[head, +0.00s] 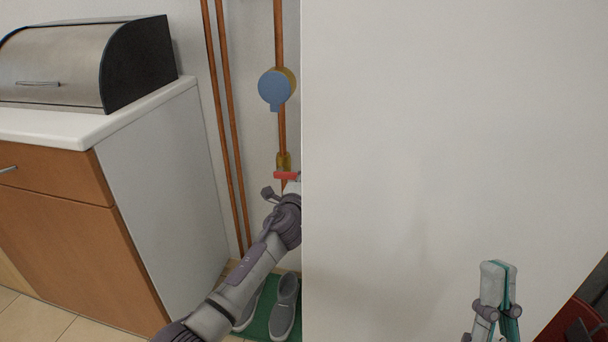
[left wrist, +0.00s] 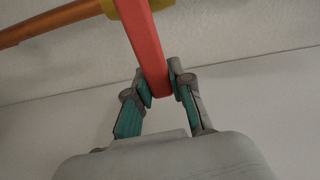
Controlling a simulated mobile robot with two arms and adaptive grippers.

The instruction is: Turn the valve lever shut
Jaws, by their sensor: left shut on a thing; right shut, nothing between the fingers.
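The red valve lever (head: 285,175) sits on a brass valve (head: 283,160) on a vertical copper pipe, just left of the white wall edge. In the left wrist view the red lever (left wrist: 146,45) runs from the brass fitting (left wrist: 110,6) down between the fingers. My left gripper (left wrist: 159,90) is shut on the lever's end; in the head view it is mostly hidden behind the white panel, with its arm reaching up from the bottom. My right gripper (head: 499,268) is shut and empty in front of the white panel, low at the right.
A large white panel (head: 440,120) fills the right half. A blue round meter (head: 275,88) is on the pipe above the valve. A cabinet (head: 165,180) with a bread box (head: 100,65) stands left. Grey shoes (head: 284,305) sit on a green mat below.

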